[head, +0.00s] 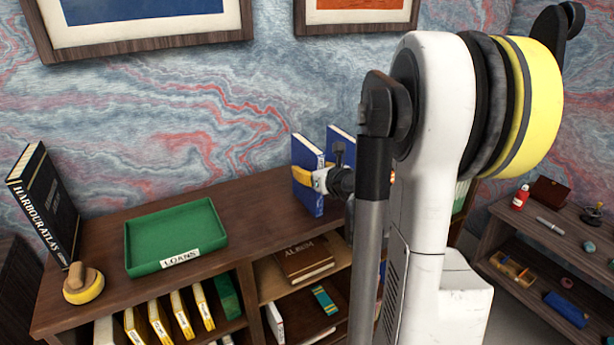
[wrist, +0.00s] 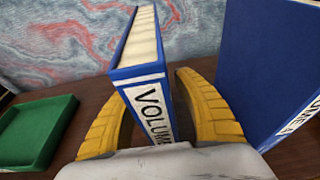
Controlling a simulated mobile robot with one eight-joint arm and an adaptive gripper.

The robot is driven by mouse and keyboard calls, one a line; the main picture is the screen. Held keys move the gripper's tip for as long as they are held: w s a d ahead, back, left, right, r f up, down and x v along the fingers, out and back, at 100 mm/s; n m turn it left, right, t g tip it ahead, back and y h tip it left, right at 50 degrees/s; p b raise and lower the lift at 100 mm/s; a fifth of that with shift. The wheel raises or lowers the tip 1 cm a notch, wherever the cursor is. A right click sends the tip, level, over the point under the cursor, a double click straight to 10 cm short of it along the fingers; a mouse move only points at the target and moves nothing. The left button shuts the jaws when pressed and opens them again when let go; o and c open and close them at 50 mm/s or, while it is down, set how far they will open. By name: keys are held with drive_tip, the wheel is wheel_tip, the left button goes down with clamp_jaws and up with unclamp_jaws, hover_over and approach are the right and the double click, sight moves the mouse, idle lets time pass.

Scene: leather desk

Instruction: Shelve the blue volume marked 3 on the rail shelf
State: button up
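A blue volume (head: 306,178) stands upright on top of the wooden bookcase in the head view. In the wrist view this blue volume (wrist: 144,88) shows a white spine label reading "VOLUME"; its number is hidden by my gripper. My gripper (head: 304,176) reaches it from the right. I cannot tell which shelf is the rail shelf.
A green tray labelled "LOANS" (head: 176,228), a black "Harbour Atlas" (head: 44,203) and a yellow-based stamp-like object (head: 83,287) occupy the bookcase top's left. Below are several yellow-and-white books (head: 160,322) and a brown album (head: 303,261). A side shelf (head: 505,240) holds small items.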

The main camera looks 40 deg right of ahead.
clamp_jaws()
